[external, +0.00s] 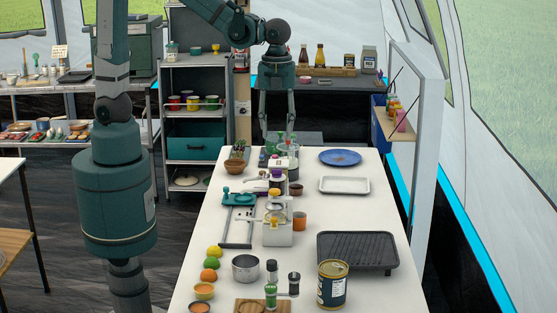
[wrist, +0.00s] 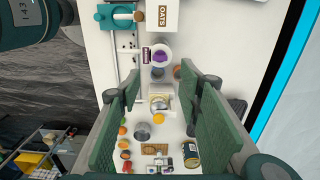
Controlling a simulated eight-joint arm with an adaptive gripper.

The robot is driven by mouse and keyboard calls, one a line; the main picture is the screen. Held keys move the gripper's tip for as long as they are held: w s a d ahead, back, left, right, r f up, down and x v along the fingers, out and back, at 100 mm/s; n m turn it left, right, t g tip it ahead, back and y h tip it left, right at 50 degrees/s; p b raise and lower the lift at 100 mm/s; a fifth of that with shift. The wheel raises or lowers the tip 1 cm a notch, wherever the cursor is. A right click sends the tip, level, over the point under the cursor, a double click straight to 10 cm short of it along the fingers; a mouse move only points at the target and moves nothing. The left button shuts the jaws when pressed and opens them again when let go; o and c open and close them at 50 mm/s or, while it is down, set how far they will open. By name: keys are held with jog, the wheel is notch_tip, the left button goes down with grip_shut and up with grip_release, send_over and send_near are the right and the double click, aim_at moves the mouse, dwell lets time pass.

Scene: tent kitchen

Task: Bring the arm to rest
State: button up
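My gripper (external: 278,132) hangs pointing down over the far end of the long white table (external: 347,214). Its two green fingers are spread apart. In the wrist view my gripper (wrist: 162,90) is open, with the finger pads well apart and nothing held between them. Table items show far below and beyond the gap. My arm reaches in from the top of the external view, bent at the wrist joint. The exact clearance between the fingertips and the jars under them cannot be told.
Close to my gripper stand a succulent pot (external: 234,165) and a box marked OATS (wrist: 150,15). A blue plate (external: 340,157), white tray (external: 344,185), black grill pan (external: 357,250) and large can (external: 332,283) line the right side. A shelf rack (external: 193,110) stands left.

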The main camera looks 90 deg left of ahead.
jog(key=s+a+r+n+t, duration=0.3)
jog(key=s+a+n, duration=0.3)
jog(key=s+n, duration=0.2)
jog(key=s+a+r+n+t, duration=0.4)
jog(key=s+a+n, duration=0.3)
jog(key=n, duration=0.3)
jog(key=shift+s+r, duration=0.35)
jog(key=shift+r, duration=0.1)
dwell(0.3)
